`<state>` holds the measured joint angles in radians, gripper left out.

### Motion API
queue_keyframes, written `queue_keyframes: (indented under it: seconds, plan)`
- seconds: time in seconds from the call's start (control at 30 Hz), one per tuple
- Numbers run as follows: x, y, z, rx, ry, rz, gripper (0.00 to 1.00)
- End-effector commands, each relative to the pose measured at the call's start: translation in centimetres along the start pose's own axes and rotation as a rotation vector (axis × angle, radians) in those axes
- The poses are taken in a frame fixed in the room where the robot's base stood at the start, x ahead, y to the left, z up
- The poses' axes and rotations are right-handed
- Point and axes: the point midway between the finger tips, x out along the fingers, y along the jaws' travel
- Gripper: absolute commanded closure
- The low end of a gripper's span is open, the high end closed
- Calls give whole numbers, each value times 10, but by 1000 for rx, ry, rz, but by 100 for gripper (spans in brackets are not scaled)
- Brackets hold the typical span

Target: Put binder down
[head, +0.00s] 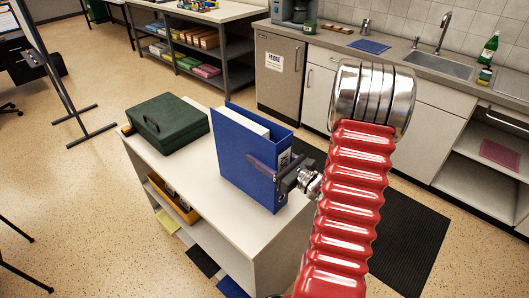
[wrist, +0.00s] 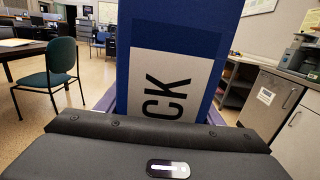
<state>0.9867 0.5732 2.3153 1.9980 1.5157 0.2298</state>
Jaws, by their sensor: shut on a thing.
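The blue binder (head: 243,157) stands upright at the right part of the white shelf unit's top (head: 190,180). White paper shows along its open upper edge. My gripper (head: 268,170) is shut on the binder's spine side, coming from the right. In the wrist view the binder (wrist: 228,40) rises between the jaws, its white label (wrist: 168,85) reading "CK" turned sideways. I cannot tell whether the binder's bottom edge touches the top or hangs just above it.
A green box (head: 168,122) lies on the same top, left of the binder. A yellow tray (head: 172,200) sits on the shelf below. A counter with a sink (head: 440,64) runs along the back. A teal chair (wrist: 48,65) stands left in the wrist view.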

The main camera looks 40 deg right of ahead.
Motion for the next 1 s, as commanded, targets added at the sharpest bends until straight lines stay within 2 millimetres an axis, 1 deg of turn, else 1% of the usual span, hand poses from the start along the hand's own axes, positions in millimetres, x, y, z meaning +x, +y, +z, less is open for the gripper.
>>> queue_keyframes:
  seconds: [0.07,0.1,0.33,0.57,0.7,0.87,1.0]
  plan:
    - [0,-1,2,-3,-5,0,100]
    - [0,0,0,0,0,0,37]
    - [0,0,0,0,0,0,21]
    - [0,1,0,0,0,1,21]
    - [-3,0,0,0,1,0,21]
    - [-16,-1,0,0,1,-2,21]
    - [-34,-1,0,0,1,-3,21]
